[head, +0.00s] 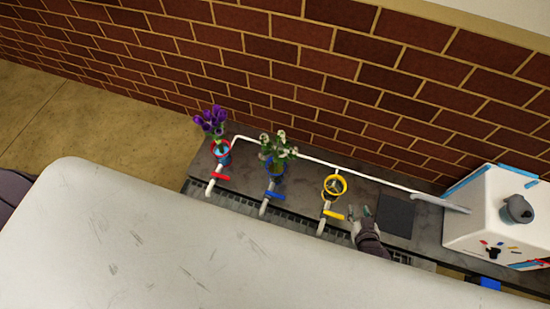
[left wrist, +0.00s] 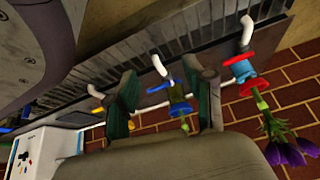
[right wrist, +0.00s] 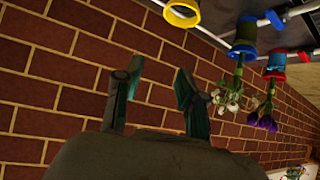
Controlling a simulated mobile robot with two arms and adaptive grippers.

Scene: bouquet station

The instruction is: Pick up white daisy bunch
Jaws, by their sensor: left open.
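The white daisy bunch (head: 279,147) stands in a blue-rimmed holder (head: 273,168) at the middle of the dark counter. The right wrist view also shows the daisies (right wrist: 228,97) to the right of my right gripper (right wrist: 158,80), which is open with nothing between its fingers. In the head view my right gripper (head: 363,214) is beside the yellow ring, well right of the daisies. My left gripper (left wrist: 163,85) is open in its wrist view. The blue holder (left wrist: 180,108) shows between its fingers, farther off; the flowers are mostly hidden there. My left gripper is out of the head view.
Purple flowers (head: 211,121) stand in a red-rimmed holder (head: 221,149) left of the daisies. A yellow ring (head: 334,186) is empty. Pipes with colored valves run along the front, a white pipe behind. A white box (head: 480,220) stands right; a brick wall (head: 300,60) closes the back.

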